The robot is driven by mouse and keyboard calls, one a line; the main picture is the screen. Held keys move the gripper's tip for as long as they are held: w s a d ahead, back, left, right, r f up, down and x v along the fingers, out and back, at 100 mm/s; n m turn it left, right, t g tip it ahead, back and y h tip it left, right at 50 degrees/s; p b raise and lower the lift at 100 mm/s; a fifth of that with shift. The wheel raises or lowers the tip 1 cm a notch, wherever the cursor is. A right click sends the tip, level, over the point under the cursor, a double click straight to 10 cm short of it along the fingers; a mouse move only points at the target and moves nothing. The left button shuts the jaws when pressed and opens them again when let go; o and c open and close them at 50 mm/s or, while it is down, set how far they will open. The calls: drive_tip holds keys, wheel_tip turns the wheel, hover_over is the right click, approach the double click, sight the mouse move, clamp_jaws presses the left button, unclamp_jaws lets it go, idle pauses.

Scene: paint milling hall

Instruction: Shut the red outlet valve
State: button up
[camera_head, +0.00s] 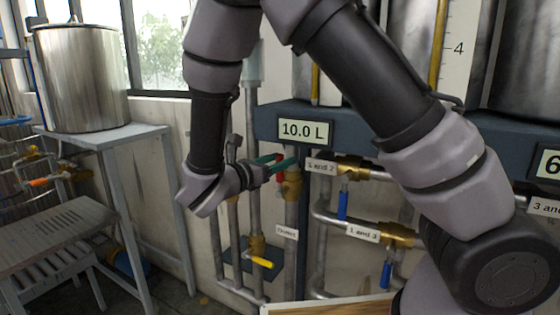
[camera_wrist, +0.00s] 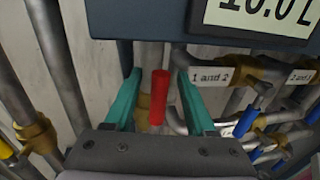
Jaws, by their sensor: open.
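The red outlet valve's handle (camera_wrist: 158,97) stands between the two teal fingers of my gripper (camera_wrist: 156,78) in the wrist view, with a gap on each side. In the head view my gripper (camera_head: 275,163) reaches the vertical pipe under the 10.0 L sign, and the red handle (camera_head: 281,174) shows in part behind the fingers. The brass valve body (camera_head: 292,184) sits on that pipe, above a small label that appears to read Outlet (camera_head: 286,232). My gripper is open; neither finger visibly touches the handle.
Blue-handled valves (camera_head: 342,205) stand to the right, labelled "1 and 2" and "1 and 3". A yellow-handled valve (camera_head: 260,262) sits lower left. The blue-grey beam with the 10.0 L sign (camera_head: 305,132) runs just above. A steel pot (camera_head: 80,80) stands on a table at left.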

drive_tip(key=shift+w+d, duration=0.15)
drive_tip(key=shift+c, duration=0.3)
clamp_jaws()
idle(1.1)
